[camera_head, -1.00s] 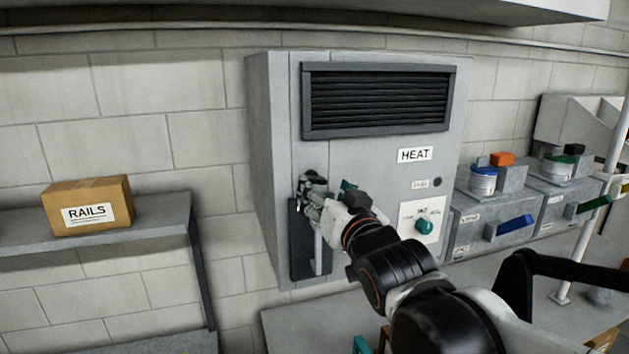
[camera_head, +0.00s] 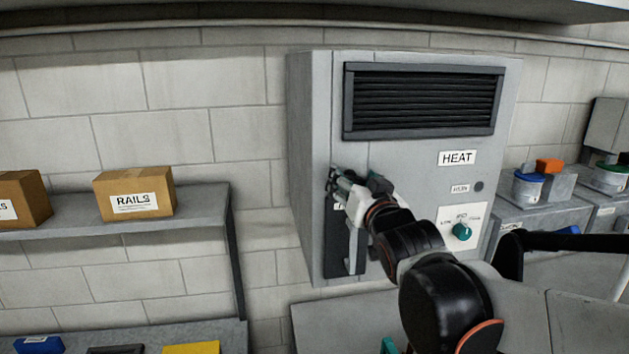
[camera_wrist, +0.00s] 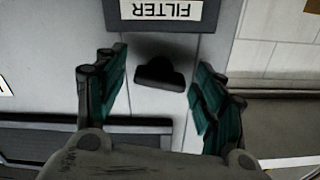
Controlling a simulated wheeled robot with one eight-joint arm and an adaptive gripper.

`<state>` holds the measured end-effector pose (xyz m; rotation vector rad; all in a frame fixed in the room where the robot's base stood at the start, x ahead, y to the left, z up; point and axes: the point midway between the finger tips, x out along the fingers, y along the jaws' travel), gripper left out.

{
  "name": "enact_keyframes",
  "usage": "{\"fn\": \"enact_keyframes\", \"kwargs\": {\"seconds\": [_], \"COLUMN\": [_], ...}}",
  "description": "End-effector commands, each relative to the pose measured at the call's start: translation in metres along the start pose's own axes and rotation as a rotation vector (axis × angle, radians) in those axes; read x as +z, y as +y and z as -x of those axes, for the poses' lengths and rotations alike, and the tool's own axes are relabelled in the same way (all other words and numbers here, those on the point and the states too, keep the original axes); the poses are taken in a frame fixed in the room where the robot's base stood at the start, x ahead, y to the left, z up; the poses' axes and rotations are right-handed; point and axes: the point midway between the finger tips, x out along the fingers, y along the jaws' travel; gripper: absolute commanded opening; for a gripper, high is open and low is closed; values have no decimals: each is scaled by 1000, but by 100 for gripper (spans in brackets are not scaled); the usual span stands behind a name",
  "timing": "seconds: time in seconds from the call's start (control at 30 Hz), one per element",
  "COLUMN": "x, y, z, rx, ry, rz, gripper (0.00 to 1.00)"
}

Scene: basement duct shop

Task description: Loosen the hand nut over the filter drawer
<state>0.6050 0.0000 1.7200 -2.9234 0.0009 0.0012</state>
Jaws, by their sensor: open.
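The hand nut (camera_wrist: 160,72) is a dark winged knob on the grey cabinet face in the wrist view. It sits between my two teal-padded fingers, with a gap on each side. My gripper (camera_wrist: 162,62) is open and holds nothing; it also shows in the head view (camera_head: 342,184), where it hides the nut. The filter drawer (camera_head: 336,247) is a dark panel with a pale upright handle, below my gripper. Its FILTER label (camera_wrist: 161,9) appears upside down in the wrist view.
The grey HEAT cabinet (camera_head: 410,165) has a black louvre (camera_head: 424,100) and a green dial (camera_head: 461,232) right of my arm. A shelf (camera_head: 205,208) with RAILS boxes (camera_head: 135,192) stands left. Grey bins (camera_head: 545,205) stand right.

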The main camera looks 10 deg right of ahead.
Motion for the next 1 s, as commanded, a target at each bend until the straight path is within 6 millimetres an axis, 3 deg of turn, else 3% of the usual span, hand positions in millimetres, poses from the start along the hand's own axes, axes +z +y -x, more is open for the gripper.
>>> {"fn": "enact_keyframes", "kwargs": {"seconds": [0.03,0.2,0.37,0.7,0.97,1.0], "x": [0,0,0,0,0,0], "y": [0,0,0,0,0,0], "z": [0,0,0,0,0,0], "rx": [0,0,0,-1,-1,-1], "ry": [0,0,0,1,1,1], "rz": [0,0,7,228,235,235], "gripper": [57,19,19,19,19,50]}}
